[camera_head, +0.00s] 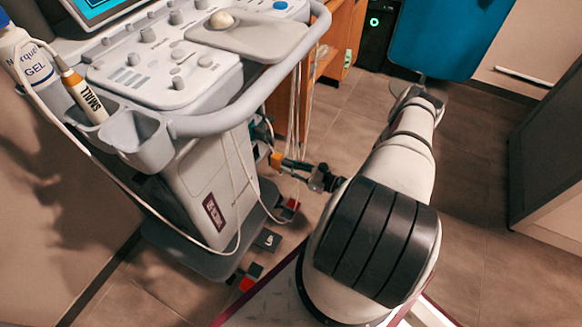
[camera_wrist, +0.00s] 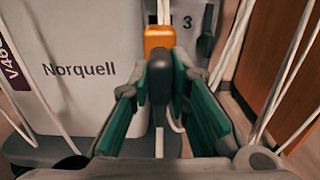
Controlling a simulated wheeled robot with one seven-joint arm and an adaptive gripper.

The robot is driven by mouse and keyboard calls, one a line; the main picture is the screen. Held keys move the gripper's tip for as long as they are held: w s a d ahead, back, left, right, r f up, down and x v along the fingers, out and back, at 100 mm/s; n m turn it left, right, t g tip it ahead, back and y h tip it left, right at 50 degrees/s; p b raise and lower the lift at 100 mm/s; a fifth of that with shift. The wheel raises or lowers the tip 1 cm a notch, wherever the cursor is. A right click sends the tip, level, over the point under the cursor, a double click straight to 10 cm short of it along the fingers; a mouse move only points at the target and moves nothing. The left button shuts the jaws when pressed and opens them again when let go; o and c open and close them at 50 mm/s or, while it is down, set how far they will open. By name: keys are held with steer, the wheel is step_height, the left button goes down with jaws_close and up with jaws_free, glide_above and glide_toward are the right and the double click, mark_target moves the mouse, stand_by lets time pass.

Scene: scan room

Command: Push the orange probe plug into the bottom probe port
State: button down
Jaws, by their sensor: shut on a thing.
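The orange probe plug (camera_wrist: 160,38) is upper middle in the wrist view, with a dark grey grip behind it. My gripper (camera_wrist: 161,82) has its green-padded fingers closed on either side of that grip. In the head view the orange plug (camera_head: 276,160) is close to the right side of the ultrasound cart (camera_head: 205,180), and my gripper (camera_head: 292,164) reaches it from the right. The bottom probe port is not visible; the plug and fingers cover that area. I cannot tell whether the plug touches a port.
White cables (camera_wrist: 232,40) hang on both sides, close to my fingers. A wooden cabinet (camera_head: 342,45) stands behind. A gel bottle (camera_head: 22,55) and SMALL-labelled probe (camera_head: 84,95) sit at the cart's left.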

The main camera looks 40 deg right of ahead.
mark_target(281, 163)
steer(key=shift+x, duration=1.85)
steer(key=shift+b+x, duration=0.95)
steer(key=shift+x, duration=0.95)
stand_by(4.2)
